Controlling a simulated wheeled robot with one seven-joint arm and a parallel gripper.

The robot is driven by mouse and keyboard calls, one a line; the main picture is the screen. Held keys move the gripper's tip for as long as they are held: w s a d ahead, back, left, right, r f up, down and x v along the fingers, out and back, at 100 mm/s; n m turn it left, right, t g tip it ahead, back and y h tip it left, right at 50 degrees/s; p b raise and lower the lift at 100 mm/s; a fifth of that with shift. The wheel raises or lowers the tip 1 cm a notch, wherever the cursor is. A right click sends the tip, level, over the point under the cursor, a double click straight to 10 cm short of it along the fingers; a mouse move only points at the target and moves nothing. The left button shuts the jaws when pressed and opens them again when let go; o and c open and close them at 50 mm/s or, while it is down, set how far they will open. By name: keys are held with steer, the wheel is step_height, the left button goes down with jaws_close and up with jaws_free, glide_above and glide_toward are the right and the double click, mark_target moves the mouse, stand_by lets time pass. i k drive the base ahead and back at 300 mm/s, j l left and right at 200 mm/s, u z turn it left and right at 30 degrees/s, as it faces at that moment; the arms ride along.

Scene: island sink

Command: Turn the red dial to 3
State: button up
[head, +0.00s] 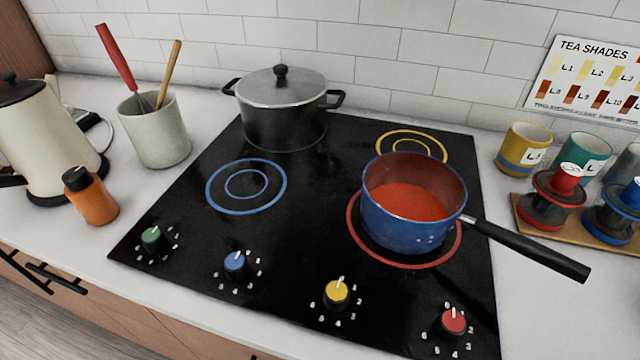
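The red dial (453,321) is at the front right corner of the black cooktop (290,230). Its white pointer mark points up, toward the back of the cooktop. Small white numbers ring it, with 3 at its lower right; some are too small to read surely. Behind it, a blue saucepan (398,233) with red contents sits on the red-ringed burner (363,252). My gripper is not in view.
Yellow (336,293), blue (235,262) and green (152,238) dials line the front edge. The saucepan's black handle (530,250) sticks out right over the counter. A lidded black pot (283,115) stands at the back. The space above the dials is clear.

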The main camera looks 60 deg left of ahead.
mark_target(450, 325)
steer(key=u, duration=2.05)
